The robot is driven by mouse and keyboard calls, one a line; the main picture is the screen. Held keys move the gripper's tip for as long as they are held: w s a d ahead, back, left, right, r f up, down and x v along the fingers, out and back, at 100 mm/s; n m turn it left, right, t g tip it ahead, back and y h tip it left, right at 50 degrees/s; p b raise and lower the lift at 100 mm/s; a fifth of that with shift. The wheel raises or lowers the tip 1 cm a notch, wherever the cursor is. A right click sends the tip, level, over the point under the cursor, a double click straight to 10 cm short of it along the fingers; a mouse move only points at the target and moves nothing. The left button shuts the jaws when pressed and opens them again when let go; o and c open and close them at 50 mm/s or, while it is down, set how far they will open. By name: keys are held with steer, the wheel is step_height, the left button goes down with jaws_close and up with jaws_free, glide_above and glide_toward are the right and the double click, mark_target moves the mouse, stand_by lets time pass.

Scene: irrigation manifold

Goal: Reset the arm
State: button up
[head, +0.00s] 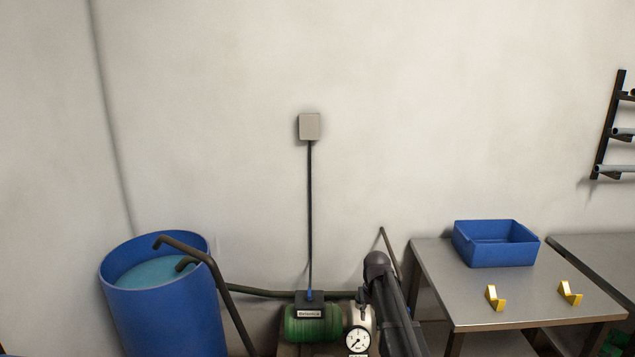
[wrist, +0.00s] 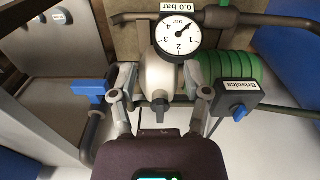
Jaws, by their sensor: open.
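My gripper (wrist: 160,88) shows in the wrist view with its two fingers spread apart and nothing held between them. The pale rounded pump body (wrist: 160,75) lies beyond the fingers, and I cannot tell whether they touch it. My dark arm reaches down at the lower middle of the head view, where my gripper cannot be made out. The green pump motor (head: 312,325) stands beside the arm and carries a black switch box (head: 308,303) with a blue knob. The white pressure gauge (head: 357,340) also shows in the wrist view (wrist: 180,32), labelled 0.0 bar.
A blue valve handle (wrist: 88,91) sits on a pipe left of my fingers. A blue barrel (head: 165,315) of water stands left, with a bent dark pipe (head: 205,258). A metal table (head: 450,290) at right holds a blue bin (head: 495,245) and two yellow brackets (head: 495,299).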

steer(key=s+f+b, duration=0.4)
steer(key=s, duration=0.8)
steer(key=s+f+b, duration=0.4)
steer(key=s+f, duration=0.1)
steer(key=s, duration=0.7)
step_height(320, 180, up, 18)
steer(key=p, duration=1.8)
steer(key=shift+d+r+m, duration=0.15)
steer(key=shift+r+m, duration=0.05)
steer(key=shift+m, duration=0.1)
steer(key=shift+d, duration=0.1)
